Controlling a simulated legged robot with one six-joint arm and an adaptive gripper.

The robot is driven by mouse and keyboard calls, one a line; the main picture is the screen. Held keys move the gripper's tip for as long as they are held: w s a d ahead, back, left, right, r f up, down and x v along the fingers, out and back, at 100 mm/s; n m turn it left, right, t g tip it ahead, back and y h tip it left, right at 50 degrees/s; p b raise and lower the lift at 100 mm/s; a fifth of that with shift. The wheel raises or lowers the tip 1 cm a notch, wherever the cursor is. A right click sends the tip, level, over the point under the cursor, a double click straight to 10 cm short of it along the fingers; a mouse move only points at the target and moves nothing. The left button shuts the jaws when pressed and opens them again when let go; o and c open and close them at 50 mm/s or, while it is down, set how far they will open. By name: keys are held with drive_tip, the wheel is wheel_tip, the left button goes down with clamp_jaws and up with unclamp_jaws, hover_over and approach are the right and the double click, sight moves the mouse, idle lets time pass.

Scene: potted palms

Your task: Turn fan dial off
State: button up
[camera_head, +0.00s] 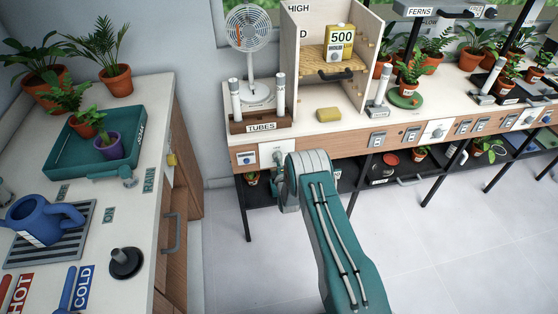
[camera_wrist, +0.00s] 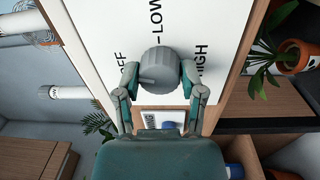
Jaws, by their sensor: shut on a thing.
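The fan dial (camera_wrist: 161,66) is a round grey knob on a white panel (camera_wrist: 188,22) lettered OFF, LOW and HIGH. OFF stands to its left, LOW above it and HIGH to its right in the wrist view. A mark on the knob's face lies toward the left, on the OFF side. My gripper (camera_wrist: 160,78) has one finger on each side of the dial and is shut on it. In the head view my arm hides the dial, in front of the bench's front panel. The white fan (camera_head: 248,30) stands on the bench above.
A wooden rack marked TUBES (camera_head: 261,125) and a yellow sponge (camera_head: 328,115) sit on the bench (camera_head: 300,130). A lower shelf with pots lies under it. At left, a counter holds a teal tray (camera_head: 75,160) and a blue watering can (camera_head: 40,222). Floor between is clear.

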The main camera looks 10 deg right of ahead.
drive_tip(key=shift+s+a+f+n, duration=0.1)
drive_tip(key=shift+n, duration=0.55)
drive_tip(key=shift+a+f+n, duration=0.1)
drive_tip(key=shift+n, duration=0.55)
drive_tip(key=shift+f, duration=0.1)
drive_tip(key=o, duration=1.2)
drive_tip(key=shift+y, duration=0.4)
drive_tip(key=shift+c, duration=0.2)
drive_tip(key=s, duration=1.1)
drive_tip(key=shift+s+f, duration=0.25)
drive_tip(key=shift+s, duration=0.15)
